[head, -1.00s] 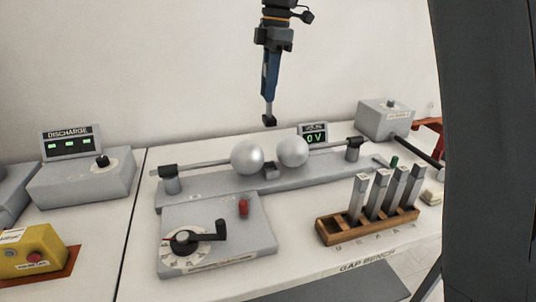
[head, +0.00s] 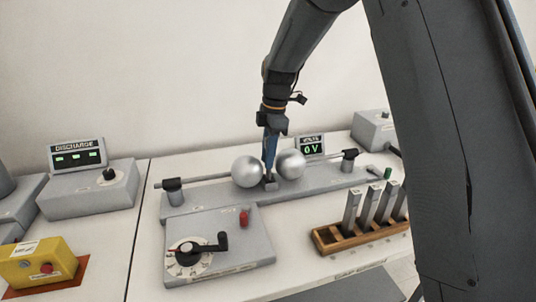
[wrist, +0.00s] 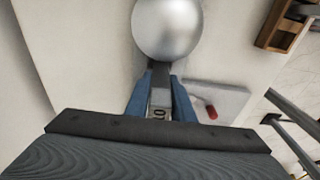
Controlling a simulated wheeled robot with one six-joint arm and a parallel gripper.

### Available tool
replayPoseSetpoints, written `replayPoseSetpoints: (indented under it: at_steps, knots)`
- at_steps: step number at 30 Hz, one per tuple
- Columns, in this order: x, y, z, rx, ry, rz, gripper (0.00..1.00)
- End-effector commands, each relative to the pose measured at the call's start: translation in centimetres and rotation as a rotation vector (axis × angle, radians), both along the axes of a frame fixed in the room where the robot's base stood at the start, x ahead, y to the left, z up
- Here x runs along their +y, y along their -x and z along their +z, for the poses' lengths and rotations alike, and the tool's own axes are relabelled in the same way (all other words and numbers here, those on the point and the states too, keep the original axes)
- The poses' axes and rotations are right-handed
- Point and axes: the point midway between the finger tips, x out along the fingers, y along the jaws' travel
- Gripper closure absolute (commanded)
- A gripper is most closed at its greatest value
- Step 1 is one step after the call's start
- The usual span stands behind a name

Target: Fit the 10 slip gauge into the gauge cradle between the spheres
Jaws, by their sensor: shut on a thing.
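My gripper (head: 270,152) points down between the left sphere (head: 248,171) and the right sphere (head: 290,164). Its blue fingers are shut on the 10 slip gauge (wrist: 159,112), whose label shows between them in the wrist view. In the head view the fingers largely hide the gauge. The small gauge cradle (head: 270,184) is directly below the fingertips on the grey base. One shiny sphere (wrist: 167,28) shows just beyond the fingertips in the wrist view; the other is hidden there. I cannot tell whether the gauge touches the cradle or the spheres.
A wooden rack (head: 334,249) at right holds several upright slip gauges, with its leftmost slot empty. A grey dial box (head: 219,247) with a black handle and red knob stands in front. A display (head: 310,147) reading 0 V stands behind the right sphere.

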Motion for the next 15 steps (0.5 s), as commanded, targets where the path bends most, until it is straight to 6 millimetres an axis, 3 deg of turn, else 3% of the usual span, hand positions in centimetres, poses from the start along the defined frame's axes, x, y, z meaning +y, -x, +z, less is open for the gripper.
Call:
replayPoseSetpoints:
  at_steps: [11,12,15]
  knots:
    - [0.02,-0.06,-0.55,-0.001,0.000,0.000,1.00]
    - [0.01,-0.03,-0.64,0.000,0.000,0.000,0.77]
    - [0.00,-0.03,-0.57,0.000,0.000,0.000,0.60]
